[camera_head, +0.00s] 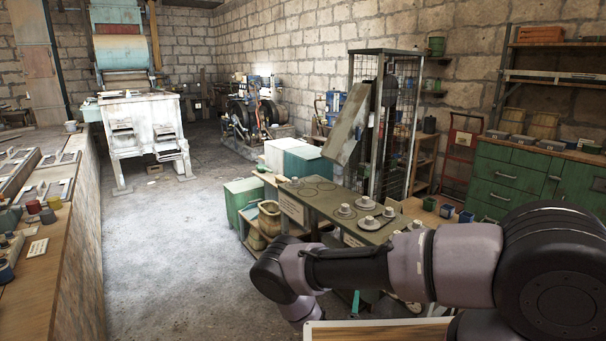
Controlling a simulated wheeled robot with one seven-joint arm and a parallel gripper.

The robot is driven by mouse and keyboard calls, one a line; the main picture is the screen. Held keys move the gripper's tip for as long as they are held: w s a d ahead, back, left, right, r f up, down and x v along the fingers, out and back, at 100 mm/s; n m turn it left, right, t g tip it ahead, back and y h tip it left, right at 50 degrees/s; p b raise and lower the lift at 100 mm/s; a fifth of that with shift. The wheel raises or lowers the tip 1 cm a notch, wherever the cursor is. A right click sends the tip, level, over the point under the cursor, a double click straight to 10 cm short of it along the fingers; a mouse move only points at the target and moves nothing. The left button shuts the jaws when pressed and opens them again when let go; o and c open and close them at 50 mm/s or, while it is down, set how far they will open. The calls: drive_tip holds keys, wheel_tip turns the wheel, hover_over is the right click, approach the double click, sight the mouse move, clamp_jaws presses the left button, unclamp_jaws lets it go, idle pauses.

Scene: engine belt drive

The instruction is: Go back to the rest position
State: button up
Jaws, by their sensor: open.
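My arm, mauve with black joints, reaches in from the right edge across the lower right of the head view.
A long workbench (62,240) lines the left. The grey floor (170,265) between is clear.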

drive_tip(key=w+d+r+m+g+h, duration=0.2)
drive_tip(key=r+m+g+h, duration=0.2)
drive_tip(key=r, duration=0.5)
drive_tip(key=w+d+r+m+g+h, duration=0.1)
drive_tip(key=d+r+m+g+h, duration=0.2)
drive_tip(key=r, duration=0.5)
drive_tip(key=w+d+r+m+g+h, duration=0.15)
drive_tip(key=r+m+g+h, duration=0.25)
drive_tip(key=r, duration=0.5)
drive_tip(key=s+d+r+m+g+y, duration=0.2)
drive_tip(key=s+r+m+g+y, duration=0.15)
drive_tip(key=r, duration=0.45)
drive_tip(key=s+d+r+m+g+y, duration=0.2)
drive_tip(key=s+d+r+g, duration=0.15)
drive_tip(key=r, duration=0.45)
drive_tip(key=s+a+r+m+t+y, duration=0.1)
drive_tip(key=s+a+r+t+y, duration=0.1)
drive_tip(key=s+r+y, duration=0.4)
drive_tip(key=s+a+r+m+t+y, duration=0.1)
drive_tip(key=s+r+t+y, duration=0.4)
drive_tip(key=s+r, duration=0.7)
wheel_tip(320, 180, up, 6)
drive_tip(key=shift+s+a+r+y, duration=0.2)
drive_tip(key=shift+s+a+y, duration=0.2)
drive_tip(key=shift+a+y, duration=0.35)
drive_tip(key=shift+a+m, duration=0.1)
drive_tip(key=shift+m, duration=0.15)
